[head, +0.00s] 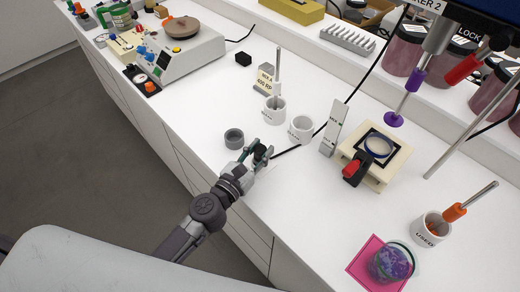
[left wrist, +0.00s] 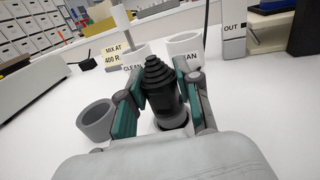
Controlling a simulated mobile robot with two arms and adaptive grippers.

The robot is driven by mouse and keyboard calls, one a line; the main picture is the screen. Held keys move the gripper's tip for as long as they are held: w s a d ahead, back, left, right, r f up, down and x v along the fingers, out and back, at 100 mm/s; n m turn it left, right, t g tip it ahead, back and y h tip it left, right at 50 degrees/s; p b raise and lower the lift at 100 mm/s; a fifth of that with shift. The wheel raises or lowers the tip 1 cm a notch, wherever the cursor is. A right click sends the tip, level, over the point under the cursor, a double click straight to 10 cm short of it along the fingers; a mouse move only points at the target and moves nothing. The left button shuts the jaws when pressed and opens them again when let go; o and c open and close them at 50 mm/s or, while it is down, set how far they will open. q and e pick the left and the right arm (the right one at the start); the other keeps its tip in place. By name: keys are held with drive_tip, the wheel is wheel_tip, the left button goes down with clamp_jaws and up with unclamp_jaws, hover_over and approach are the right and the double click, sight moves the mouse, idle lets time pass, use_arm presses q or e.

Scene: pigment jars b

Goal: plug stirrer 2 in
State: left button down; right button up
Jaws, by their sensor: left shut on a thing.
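My left gripper (head: 262,154) is low over the white bench and shut on a black plug. In the left wrist view the plug (left wrist: 160,85), with a ribbed, stepped end, stands roughly upright between the teal fingers of the gripper (left wrist: 162,100). A pale round shape shows under the plug; I cannot tell what it is or whether the plug touches it. A black cord (head: 290,152) runs from beside the gripper to the upper right. A label ending in "ER 2" (head: 428,5) is at the top right, near a stirrer shaft with a purple disc (head: 393,119). My right gripper is not in view.
A grey hollow cup (head: 234,138) stands just left of the gripper. Two white "CLEAN" cups (head: 301,129) and an upright IN/OUT sign (head: 333,128) stand behind it. A cream stand (head: 388,178) is to the right. The bench front edge is close.

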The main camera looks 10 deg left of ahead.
use_arm(q)
drive_tip(key=shift+f+b, duration=0.6)
drive_tip(key=shift+f, duration=0.15)
drive_tip(key=c, duration=0.7)
unclamp_jaws()
drive_tip(key=v, duration=1.2)
drive_tip(key=shift+s, duration=0.1)
